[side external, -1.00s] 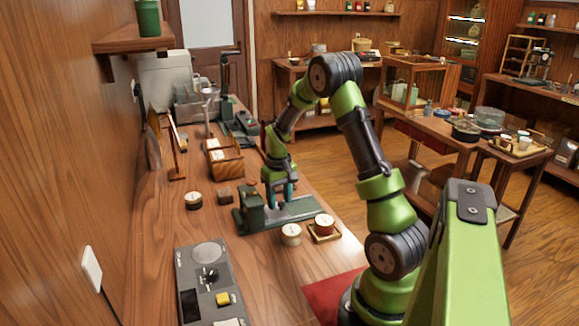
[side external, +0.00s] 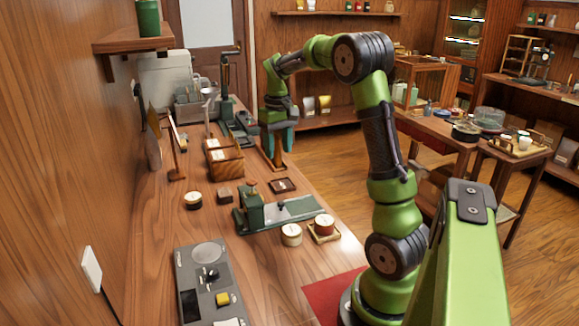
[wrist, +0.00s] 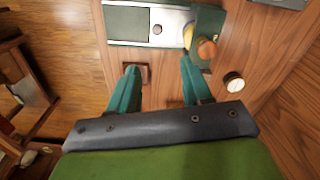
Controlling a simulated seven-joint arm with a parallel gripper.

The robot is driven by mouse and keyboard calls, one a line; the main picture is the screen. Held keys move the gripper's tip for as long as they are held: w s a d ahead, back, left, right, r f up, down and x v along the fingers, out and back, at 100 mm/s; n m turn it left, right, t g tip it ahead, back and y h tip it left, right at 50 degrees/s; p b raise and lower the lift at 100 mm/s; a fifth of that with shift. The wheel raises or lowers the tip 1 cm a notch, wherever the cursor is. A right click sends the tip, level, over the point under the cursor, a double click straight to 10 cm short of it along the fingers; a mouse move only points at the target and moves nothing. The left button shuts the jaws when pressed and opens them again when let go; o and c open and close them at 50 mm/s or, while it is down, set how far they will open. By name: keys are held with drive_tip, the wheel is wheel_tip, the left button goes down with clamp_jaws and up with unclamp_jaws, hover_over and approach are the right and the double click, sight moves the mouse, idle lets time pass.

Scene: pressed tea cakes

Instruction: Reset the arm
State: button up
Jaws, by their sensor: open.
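My gripper (side external: 277,148) is raised above the far right part of the wooden counter, beyond the green press (side external: 300,210). Its two teal fingers are spread apart with nothing between them. In the wrist view my gripper (wrist: 160,92) is also open and empty, with the press (wrist: 127,24) lying ahead of the fingertips. The left finger partly covers that tray in the wrist view.
A grey control panel (side external: 195,262) is nearest. Open floor lies right.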

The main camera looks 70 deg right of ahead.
idle(0.3)
drive_tip(key=s+a+r+n+t+y, duration=0.1)
drive_tip(key=s+a, duration=0.4)
drive_tip(key=a, duration=0.9)
drive_tip(key=s+a+r+n+t+y, duration=0.1)
drive_tip(key=s+a+r+t, duration=0.2)
drive_tip(key=a, duration=1.2)
drive_tip(key=s+t, duration=0.3)
drive_tip(key=shift+r, duration=0.2)
